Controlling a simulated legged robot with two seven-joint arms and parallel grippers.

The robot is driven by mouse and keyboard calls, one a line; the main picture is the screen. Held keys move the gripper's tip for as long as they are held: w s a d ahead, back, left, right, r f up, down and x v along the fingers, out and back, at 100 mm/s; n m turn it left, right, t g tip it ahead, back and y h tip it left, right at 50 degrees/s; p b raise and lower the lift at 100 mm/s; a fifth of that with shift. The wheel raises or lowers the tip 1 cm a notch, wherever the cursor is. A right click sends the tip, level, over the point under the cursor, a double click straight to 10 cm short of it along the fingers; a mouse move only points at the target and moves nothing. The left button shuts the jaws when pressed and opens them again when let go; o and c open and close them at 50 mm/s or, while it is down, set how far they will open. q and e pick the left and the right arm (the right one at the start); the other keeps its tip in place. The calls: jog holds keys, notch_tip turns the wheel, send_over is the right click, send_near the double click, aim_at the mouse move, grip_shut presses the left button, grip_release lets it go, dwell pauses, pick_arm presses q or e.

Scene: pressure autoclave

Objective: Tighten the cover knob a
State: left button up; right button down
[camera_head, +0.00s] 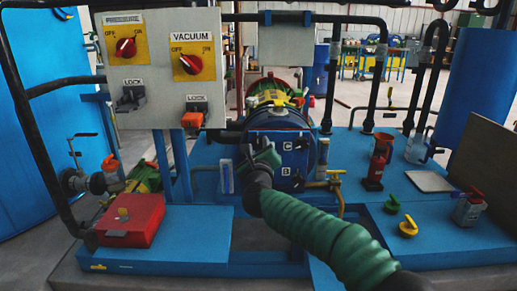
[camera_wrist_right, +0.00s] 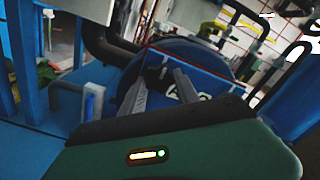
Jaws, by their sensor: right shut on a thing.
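The blue cover (camera_head: 272,136) of the autoclave is at the centre of the head view, with the letters C and B on its face. My right gripper (camera_head: 257,152) is in front of the cover's left part and hides that area, including any letter A and the knob there. In the right wrist view my right gripper (camera_wrist_right: 160,78) has its two grey fingers reaching to the blue cover (camera_wrist_right: 213,82). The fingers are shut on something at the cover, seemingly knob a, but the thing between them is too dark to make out. My left gripper is not in view.
A panel (camera_head: 158,104) with pressure and vacuum switches stands left of the cover. A red box (camera_head: 131,222) sits on the blue base at front left.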

jog(key=shift+a+f, duration=0.1)
jog(key=shift+f, duration=0.3)
jog(key=c, duration=0.9)
grip_release()
jog(key=shift+w, duration=0.1)
jog(key=shift+r, duration=0.15)
jog(key=shift+r, duration=0.1)
jog(key=s+p, duration=0.2)
jog(key=s, duration=1.5)
jog(key=shift+p, duration=0.3)
